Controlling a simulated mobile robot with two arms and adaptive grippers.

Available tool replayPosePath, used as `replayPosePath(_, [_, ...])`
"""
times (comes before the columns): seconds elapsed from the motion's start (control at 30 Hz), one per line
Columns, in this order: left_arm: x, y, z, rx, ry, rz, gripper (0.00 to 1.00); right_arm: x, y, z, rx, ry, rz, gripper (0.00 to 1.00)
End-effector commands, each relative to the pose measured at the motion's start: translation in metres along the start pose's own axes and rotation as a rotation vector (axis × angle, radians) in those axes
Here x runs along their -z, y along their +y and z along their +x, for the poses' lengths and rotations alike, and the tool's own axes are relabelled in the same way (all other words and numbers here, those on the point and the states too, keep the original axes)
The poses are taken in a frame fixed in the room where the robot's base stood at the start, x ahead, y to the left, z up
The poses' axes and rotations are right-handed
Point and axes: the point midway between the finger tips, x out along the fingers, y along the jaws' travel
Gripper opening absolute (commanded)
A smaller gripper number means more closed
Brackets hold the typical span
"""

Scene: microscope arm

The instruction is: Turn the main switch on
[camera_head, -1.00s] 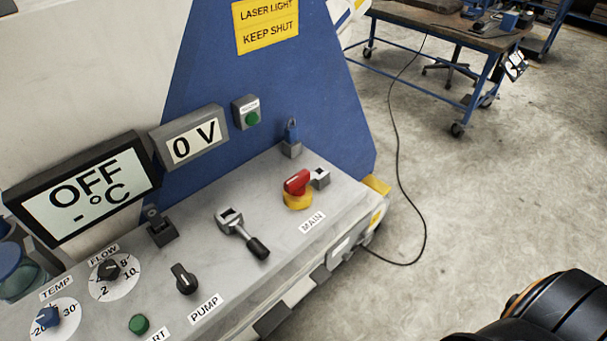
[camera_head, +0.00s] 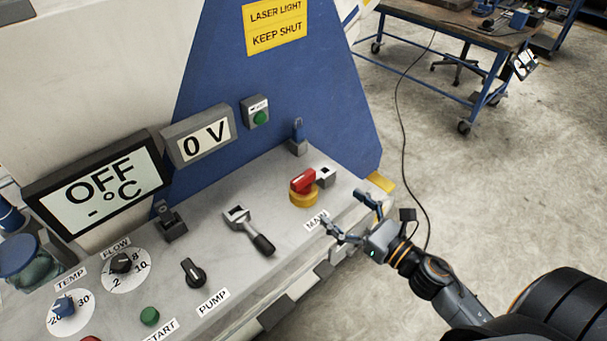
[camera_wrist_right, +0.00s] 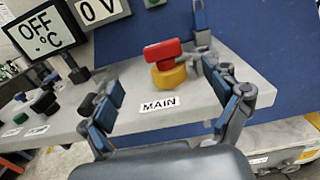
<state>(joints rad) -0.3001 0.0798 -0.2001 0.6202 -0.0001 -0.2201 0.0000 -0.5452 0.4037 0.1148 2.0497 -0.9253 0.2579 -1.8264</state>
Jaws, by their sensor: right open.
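The main switch (camera_head: 303,186) is a red handle on a yellow round base, on the grey panel near its right end. It also shows in the right wrist view (camera_wrist_right: 163,54), ahead of and between the fingers, with the MAIN label (camera_wrist_right: 160,105) in front of it. My right gripper (camera_head: 346,217) is open and empty at the panel's front edge, its fingers pointing toward the switch and apart from it. It also shows in the right wrist view (camera_wrist_right: 172,105). My left gripper is not in view.
A lever with a black handle (camera_head: 249,231) lies left of the switch. A small grey block (camera_head: 326,175) and a blue padlock-like part (camera_head: 298,135) stand close behind it. The PUMP knob (camera_head: 193,272) is farther left. Displays read OFF (camera_head: 100,182) and 0 V (camera_head: 205,138). Open floor lies to the right.

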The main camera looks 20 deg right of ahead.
Motion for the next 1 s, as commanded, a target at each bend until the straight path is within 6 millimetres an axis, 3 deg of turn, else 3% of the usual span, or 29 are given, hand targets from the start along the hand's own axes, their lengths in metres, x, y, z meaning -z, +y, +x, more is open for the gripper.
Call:
replayPosePath(0.4, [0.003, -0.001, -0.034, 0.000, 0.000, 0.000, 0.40, -0.004, -0.001, 0.085, 0.003, -0.001, 0.006, 0.89])
replayPosePath(0.6, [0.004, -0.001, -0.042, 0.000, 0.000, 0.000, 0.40, -0.001, -0.001, 0.115, 0.004, 0.001, 0.007, 0.89])
replayPosePath(1.0, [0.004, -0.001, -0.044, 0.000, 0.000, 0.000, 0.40, 0.001, -0.001, 0.129, 0.002, 0.002, 0.007, 0.89])
